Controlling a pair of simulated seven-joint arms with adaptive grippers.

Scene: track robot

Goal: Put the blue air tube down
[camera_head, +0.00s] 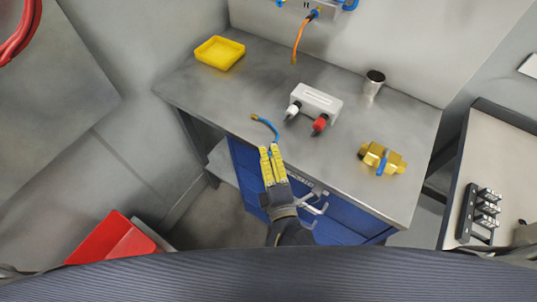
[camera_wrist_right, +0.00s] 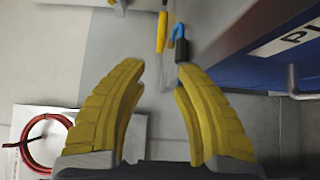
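The blue air tube (camera_head: 269,127) lies at the front edge of the grey workbench, its brass end (camera_head: 254,116) pointing left. In the right wrist view the tube (camera_wrist_right: 179,33) shows as a short blue curve, with a dark end piece and a yellow piece beside it. My right gripper (camera_head: 270,149) has its yellow fingers just in front of the bench edge, by the tube's near end. In the right wrist view this gripper (camera_wrist_right: 158,70) is open, with nothing between its fingers; the tube is beyond the fingertips. My left gripper is not in view.
On the workbench (camera_head: 205,92) stand a yellow tray (camera_head: 219,52), a white block with red and white fittings (camera_head: 317,100), a metal cup (camera_head: 374,82) and a brass valve (camera_head: 383,158). An orange hose (camera_head: 300,38) hangs behind. Blue drawers (camera_head: 345,222) are below.

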